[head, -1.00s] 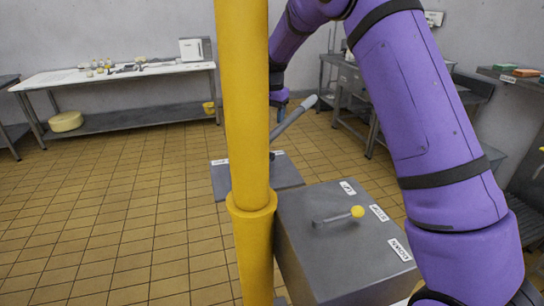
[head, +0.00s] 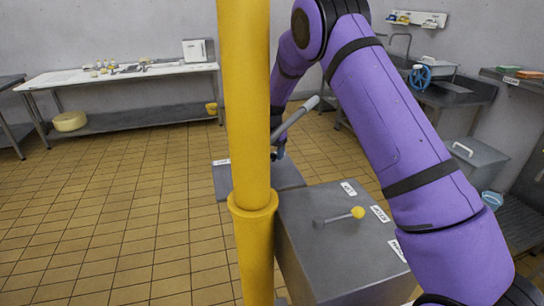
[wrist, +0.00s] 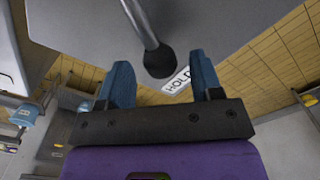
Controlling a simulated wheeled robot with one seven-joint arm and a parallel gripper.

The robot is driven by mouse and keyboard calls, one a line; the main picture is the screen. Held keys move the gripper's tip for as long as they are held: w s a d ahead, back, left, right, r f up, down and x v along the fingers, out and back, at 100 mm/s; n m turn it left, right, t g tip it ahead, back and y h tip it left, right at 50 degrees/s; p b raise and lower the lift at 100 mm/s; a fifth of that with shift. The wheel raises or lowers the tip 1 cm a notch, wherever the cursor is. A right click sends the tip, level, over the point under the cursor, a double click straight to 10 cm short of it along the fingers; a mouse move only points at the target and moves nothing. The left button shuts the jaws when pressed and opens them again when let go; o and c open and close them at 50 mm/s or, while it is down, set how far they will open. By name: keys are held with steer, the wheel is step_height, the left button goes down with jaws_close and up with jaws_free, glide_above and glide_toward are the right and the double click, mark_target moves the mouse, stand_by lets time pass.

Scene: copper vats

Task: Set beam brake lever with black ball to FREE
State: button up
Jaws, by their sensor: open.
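The black ball (wrist: 160,63) sits on the end of a thin grey rod (wrist: 140,22) in the wrist view. My gripper (wrist: 159,70) is open, with one blue finger on each side of the ball in the picture. Gaps show on both sides, and neither finger visibly touches it. A white label reading HOLD (wrist: 176,83) shows just past the ball, on the edge of the grey plate. In the head view my gripper (head: 280,149) is low over the far grey plate (head: 288,173), partly behind a larger grey lever. The FREE label cannot be read.
A thick yellow post (head: 247,110) stands close in front. The larger grey lever (head: 297,117) slants beside my gripper. A grey box (head: 340,250) carries a yellow-ball lever (head: 357,212) and several labels. Tiled floor is open at left.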

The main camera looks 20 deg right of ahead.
steer(key=shift+f, duration=0.85)
jaws_close()
